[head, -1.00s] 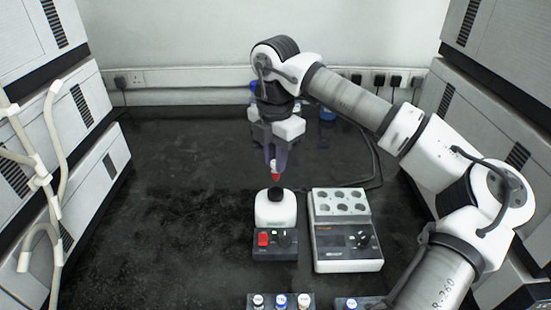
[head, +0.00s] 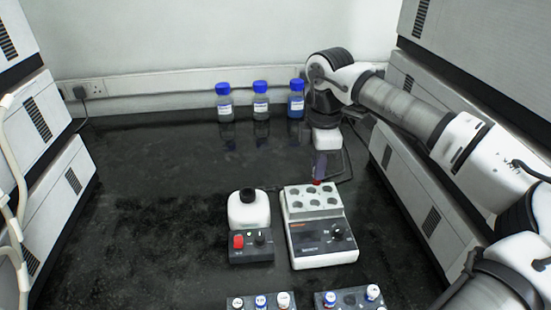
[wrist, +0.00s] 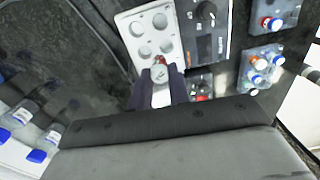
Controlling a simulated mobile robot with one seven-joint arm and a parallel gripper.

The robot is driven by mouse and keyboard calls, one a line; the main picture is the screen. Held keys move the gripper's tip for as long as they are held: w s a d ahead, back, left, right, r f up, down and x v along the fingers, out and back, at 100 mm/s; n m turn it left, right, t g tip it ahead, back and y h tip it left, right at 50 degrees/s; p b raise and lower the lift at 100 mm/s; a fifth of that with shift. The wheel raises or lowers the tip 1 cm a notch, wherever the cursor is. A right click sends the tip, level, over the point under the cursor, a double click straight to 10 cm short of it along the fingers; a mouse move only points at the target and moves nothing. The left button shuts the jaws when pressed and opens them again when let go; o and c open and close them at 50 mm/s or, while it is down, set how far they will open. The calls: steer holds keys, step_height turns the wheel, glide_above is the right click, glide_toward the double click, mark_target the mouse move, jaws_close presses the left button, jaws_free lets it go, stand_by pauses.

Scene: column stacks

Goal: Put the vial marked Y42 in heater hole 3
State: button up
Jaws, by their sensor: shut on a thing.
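My gripper (head: 318,178) is shut on a vial, with a red part of it showing at the fingertips, above the back part of the heater (head: 322,255). In the wrist view the vial (wrist: 160,72) sits between the two fingers, whitish with a red end; its marking is too small to read. The heater's pale block (head: 312,197) has several round holes, and some show in the wrist view (wrist: 137,28) beside the vial. The holes that I see look empty. The hole numbers cannot be read. The vial appears above the block, not in a hole.
A mixer with a white body (head: 249,210) and red switch stands left of the heater. Two vial racks (head: 262,302) (head: 348,300) are at the front edge. Three blue-capped bottles (head: 260,103) stand at the back. The left of the bench is clear.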

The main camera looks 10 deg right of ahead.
steer(key=shift+s+d+f+m+b, duration=0.25)
steer(key=shift+d+f+m, duration=0.2)
steer(key=shift+d+f, duration=0.3)
steer(key=shift+s+d+f+m+b, duration=0.2)
steer(key=shift+d+f+m+b, duration=0.15)
steer(key=shift+d+f, duration=0.3)
steer(key=shift+s+d+f+m+b, duration=0.25)
steer(key=shift+d+f+m, duration=0.25)
steer(key=shift+d+f, duration=0.25)
steer(key=shift+a+f+b, duration=0.1)
steer(key=shift+b, duration=0.5)
steer(key=shift+f+b, duration=0.5)
steer(key=shift+b, duration=0.1)
stand_by(0.8)
steer(key=shift+f+b, duration=0.65)
steer(key=o, duration=1.2)
steer(key=shift+o, duration=0.2)
